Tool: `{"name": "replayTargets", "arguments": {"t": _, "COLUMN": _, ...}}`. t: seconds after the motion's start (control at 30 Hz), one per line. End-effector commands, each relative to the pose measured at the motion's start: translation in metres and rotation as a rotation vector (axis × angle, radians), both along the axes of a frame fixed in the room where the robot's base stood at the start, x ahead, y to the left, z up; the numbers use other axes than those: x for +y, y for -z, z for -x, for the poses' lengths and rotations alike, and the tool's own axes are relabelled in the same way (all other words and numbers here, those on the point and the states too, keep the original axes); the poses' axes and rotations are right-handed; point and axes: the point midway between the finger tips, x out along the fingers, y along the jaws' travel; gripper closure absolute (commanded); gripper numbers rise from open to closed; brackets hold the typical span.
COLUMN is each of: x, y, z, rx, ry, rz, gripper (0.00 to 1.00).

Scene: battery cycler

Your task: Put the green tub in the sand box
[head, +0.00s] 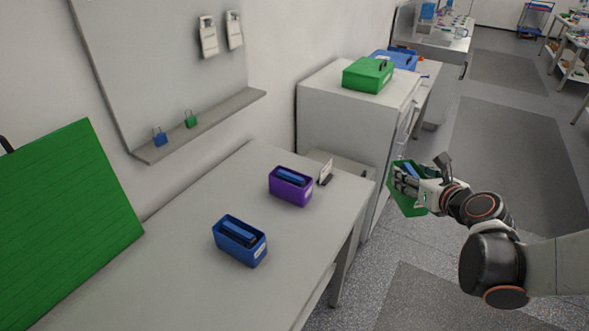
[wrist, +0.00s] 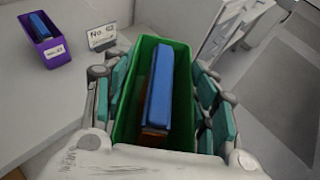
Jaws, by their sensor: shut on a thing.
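The green tub (head: 408,199) is in my gripper (head: 412,182), held in the air to the right of the table and in front of the white cabinet. In the wrist view the tub (wrist: 178,50) lies between the teal-padded fingers of my gripper (wrist: 160,95), which are shut on its two sides. A blue block (wrist: 160,85) and a brown piece stand inside the tub. No box with visible sand shows. A large green panel (head: 62,215) with a dark handle stands at the left; I cannot tell whether it belongs to the sand box.
A purple tub (head: 291,190) and a blue tub (head: 243,252) stand on the grey table (head: 180,270). A small sign (wrist: 102,37) stands near the table's edge. A green case (head: 368,75) lies on the white cabinet (head: 335,110). Padlocks sit on the wall ledge (head: 210,125).

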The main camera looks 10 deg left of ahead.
Motion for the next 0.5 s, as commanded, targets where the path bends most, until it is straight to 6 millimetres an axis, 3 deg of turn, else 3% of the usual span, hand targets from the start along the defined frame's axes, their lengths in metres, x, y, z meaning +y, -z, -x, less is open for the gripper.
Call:
{"name": "replayTargets", "arguments": {"t": 0.17, "x": 0.027, "y": -0.005, "z": -0.008, "rx": 0.006, "ry": -0.066, "rz": 0.002, "gripper": 0.81}}
{"name": "replayTargets", "arguments": {"t": 0.27, "x": 0.054, "y": -0.01, "z": -0.015, "rx": 0.01, "ry": -0.131, "rz": 0.002, "gripper": 0.81}}
{"name": "replayTargets", "arguments": {"t": 0.5, "x": 0.144, "y": -0.026, "z": -0.026, "rx": 0.021, "ry": -0.349, "rz": 0.004, "gripper": 0.81}}
